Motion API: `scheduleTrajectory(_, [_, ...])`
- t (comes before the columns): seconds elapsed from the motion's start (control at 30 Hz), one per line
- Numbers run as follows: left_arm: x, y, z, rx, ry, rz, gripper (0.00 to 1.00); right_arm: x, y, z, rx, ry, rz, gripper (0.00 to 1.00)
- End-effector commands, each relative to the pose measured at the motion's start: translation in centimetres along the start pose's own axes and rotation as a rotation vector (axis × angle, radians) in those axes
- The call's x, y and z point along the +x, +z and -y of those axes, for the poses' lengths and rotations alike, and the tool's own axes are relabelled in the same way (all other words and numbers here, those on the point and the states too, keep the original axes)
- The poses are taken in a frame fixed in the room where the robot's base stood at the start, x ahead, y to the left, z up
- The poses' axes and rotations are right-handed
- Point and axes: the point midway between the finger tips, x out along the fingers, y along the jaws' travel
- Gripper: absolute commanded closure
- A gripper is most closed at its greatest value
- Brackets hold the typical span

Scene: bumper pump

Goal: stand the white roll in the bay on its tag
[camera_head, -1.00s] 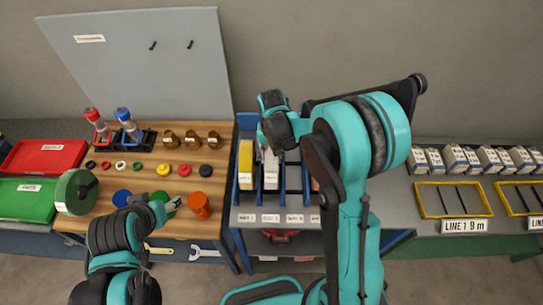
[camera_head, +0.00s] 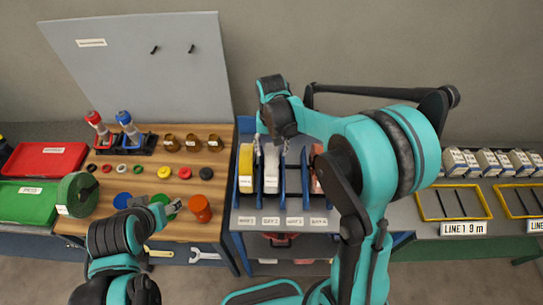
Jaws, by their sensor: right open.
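The white roll (camera_head: 271,172) stands upright between blue dividers in the second slot from the left of the blue rack. My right gripper (camera_head: 270,146) is open, pointing down at the top of the white roll, its fingers at either side of the roll's upper end. I cannot tell whether they touch it. Bay tags (camera_head: 270,221) run along the rack's front edge; their print is too small to read surely. My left gripper (camera_head: 172,207) is low over the wooden table, beside an orange cup; its jaws are too small to judge.
A yellow roll (camera_head: 245,168) stands left of the white one. The slot to its right looks empty, and a pinkish roll (camera_head: 316,170) is partly hidden by my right arm. A green roll (camera_head: 78,194), green tray (camera_head: 27,203) and red tray (camera_head: 47,160) are at left.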

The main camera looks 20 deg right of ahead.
Motion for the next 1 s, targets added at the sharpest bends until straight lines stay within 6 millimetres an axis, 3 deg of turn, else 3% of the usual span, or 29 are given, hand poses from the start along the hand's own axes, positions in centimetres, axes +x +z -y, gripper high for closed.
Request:
scheduleTrajectory(0.2, [-0.3,-0.2,0.0,0.000,0.000,0.000,0.42,-4.1,0.0,0.0,0.000,0.000,0.000,0.42])
scheduleTrajectory(0.47, [-0.4,-0.3,0.0,0.000,0.000,0.000,0.42,-6.3,0.7,-0.4,-0.010,-0.007,-0.022,0.42])
scheduleTrajectory(0.8, [-0.4,-0.3,0.0,0.000,0.000,0.000,0.42,-10.2,6.4,-3.2,-0.105,-0.061,-0.229,0.42])
scheduleTrajectory(1.0, [-0.4,-0.3,0.0,0.000,0.000,0.000,0.42,-11.0,10.2,-5.0,-0.167,-0.082,-0.369,0.42])
